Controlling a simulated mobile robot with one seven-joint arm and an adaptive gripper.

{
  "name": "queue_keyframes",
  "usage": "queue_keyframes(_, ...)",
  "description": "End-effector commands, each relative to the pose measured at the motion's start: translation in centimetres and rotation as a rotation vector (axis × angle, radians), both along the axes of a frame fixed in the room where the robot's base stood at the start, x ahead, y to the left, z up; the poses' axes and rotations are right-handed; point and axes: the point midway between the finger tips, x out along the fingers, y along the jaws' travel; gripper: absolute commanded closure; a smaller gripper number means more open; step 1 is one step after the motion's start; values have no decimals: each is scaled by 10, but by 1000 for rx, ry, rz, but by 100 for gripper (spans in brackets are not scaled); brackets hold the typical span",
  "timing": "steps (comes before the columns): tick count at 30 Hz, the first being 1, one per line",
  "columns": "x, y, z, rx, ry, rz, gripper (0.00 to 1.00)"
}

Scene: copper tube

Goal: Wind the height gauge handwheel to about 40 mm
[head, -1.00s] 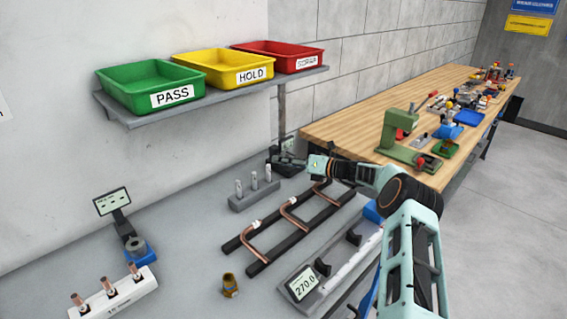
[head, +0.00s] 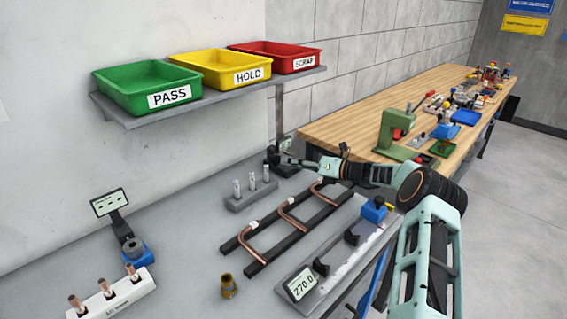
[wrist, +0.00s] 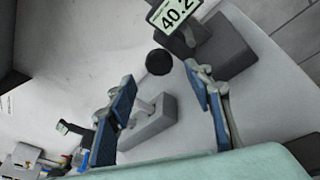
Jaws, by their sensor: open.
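The height gauge stands at the back of the grey bench near the wall, and its small screen (head: 286,143) shows beyond my gripper (head: 273,157). In the wrist view the gauge display (wrist: 175,10) reads about 40.2. A round black knob (wrist: 158,61), seemingly the handwheel's, lies just beyond and between the fingertips of my gripper (wrist: 158,75). The two fingers are spread apart, with visible gaps beside the knob.
A grey block with several upright pins (head: 251,190) stands close by my gripper. A black rack with bent copper tubes (head: 292,213) and a length gauge reading 270.0 (head: 301,283) lie in front. The shelf (head: 112,112) carries green, yellow and red trays.

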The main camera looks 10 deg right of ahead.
Motion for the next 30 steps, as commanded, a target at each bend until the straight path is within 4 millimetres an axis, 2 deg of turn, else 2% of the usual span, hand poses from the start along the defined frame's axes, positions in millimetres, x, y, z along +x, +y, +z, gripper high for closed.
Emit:
queue_keyframes(1,-8,-11,2,0,2,-3,53)
queue_keyframes(6,-29,-35,7,0,1,-2,53)
queue_keyframes(12,-42,-50,11,1,1,0,53)
queue_keyframes(25,-43,-52,12,-20,-3,2,53)
queue_keyframes(28,-41,-49,11,-118,-17,6,53)
queue_keyframes(30,-39,-49,11,-246,-42,9,53)
